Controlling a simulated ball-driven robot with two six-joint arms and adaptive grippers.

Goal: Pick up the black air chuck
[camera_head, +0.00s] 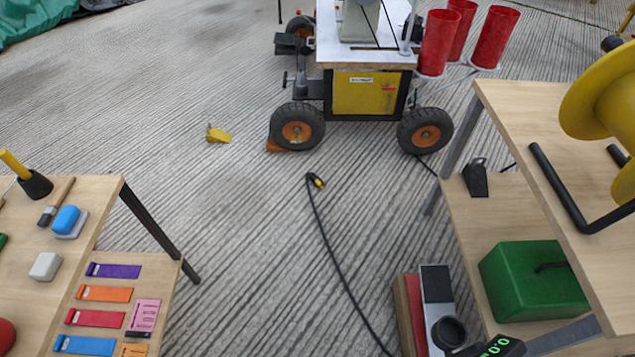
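A black hose or cable (330,250) runs across the ribbed concrete floor. Its far end curls into a small black and yellow fitting (316,181) lying in front of the wheeled cart. This may be the black air chuck, but it is too small to tell for sure. A separate black object (476,179) with a sloping shape stands on the lower shelf of the right table; I cannot tell what it is. Neither of my grippers shows in the head view.
A cart with orange-hubbed wheels (297,132) and red cylinders (439,42) stands at the back. A yellow wedge (218,135) lies on the floor. The right table (520,105) holds a yellow reel; a green box (532,281) sits below. The left table (95,205) holds tools. The middle floor is mostly clear.

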